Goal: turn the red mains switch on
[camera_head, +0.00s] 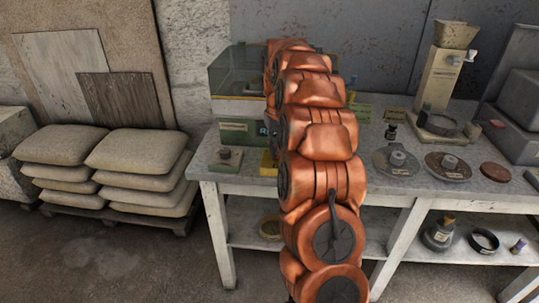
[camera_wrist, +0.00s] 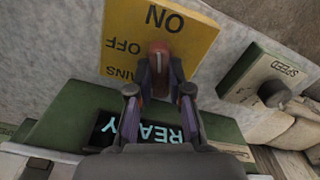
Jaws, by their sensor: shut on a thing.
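In the wrist view a yellow plate (camera_wrist: 120,40) reads ON, OFF and MAINS, upside down. The red mains switch (camera_wrist: 160,50) stands on it, beside the word OFF and below ON in the picture. My gripper (camera_wrist: 160,78) is shut on the red switch, one finger on each side. The fingers hide part of the switch, and I cannot tell its exact setting. In the head view only an edge of the yellow plate (camera_head: 268,163) shows; my arm hides the switch and my gripper.
A green machine (camera_wrist: 55,125) with a lit READY display (camera_wrist: 150,132) is close by my gripper. A green SPEED box with a knob (camera_wrist: 272,92) is at the right. In the head view the bench (camera_head: 240,172) holds discs (camera_head: 447,165) and a dispenser (camera_head: 437,80); sacks (camera_head: 135,150) are stacked left.

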